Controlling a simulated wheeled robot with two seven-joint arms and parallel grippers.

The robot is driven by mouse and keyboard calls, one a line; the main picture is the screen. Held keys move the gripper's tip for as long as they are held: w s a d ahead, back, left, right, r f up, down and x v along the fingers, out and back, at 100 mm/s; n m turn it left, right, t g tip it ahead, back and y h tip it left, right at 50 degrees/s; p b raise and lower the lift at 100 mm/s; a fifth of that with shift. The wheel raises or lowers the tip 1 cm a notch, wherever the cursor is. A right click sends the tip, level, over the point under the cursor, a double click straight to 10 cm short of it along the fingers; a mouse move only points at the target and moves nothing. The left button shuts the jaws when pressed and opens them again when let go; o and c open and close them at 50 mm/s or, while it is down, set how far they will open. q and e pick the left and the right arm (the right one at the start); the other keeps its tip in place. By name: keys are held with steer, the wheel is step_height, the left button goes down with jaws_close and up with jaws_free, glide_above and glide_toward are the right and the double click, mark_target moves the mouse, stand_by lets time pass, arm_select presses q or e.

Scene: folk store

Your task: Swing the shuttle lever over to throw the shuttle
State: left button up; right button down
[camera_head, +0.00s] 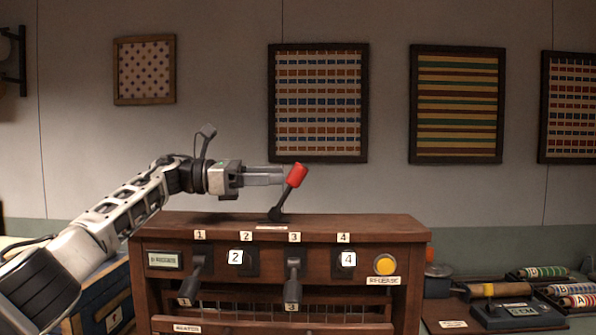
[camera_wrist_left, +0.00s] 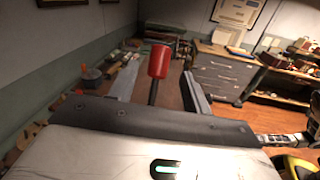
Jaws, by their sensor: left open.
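The shuttle lever (camera_head: 283,201) stands on top of the wooden loom cabinet (camera_head: 340,224), with a dark shaft and a red knob (camera_head: 297,175). It leans to the right in the head view. My left gripper (camera_head: 281,176) comes in from the left, level, with its fingertips at the red knob. In the left wrist view the red knob (camera_wrist_left: 158,61) stands between the two open fingers of the left gripper (camera_wrist_left: 158,80), with visible room on both sides. Contact with the knob cannot be told.
The cabinet front has numbered levers (camera_head: 293,265), a yellow release button (camera_head: 385,264) and labels. A side table at right holds several patterned rolls (camera_head: 543,272) and a dark block (camera_head: 515,310). Framed textiles (camera_head: 318,103) hang on the wall behind. The cabinet top is otherwise clear.

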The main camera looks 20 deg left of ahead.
mark_target(298, 176)
arm_select(q)
steer(key=p+x, duration=0.1)
steer(key=x, duration=0.4)
steer(key=shift+w+d, duration=0.1)
steer(key=shift+d, duration=0.2)
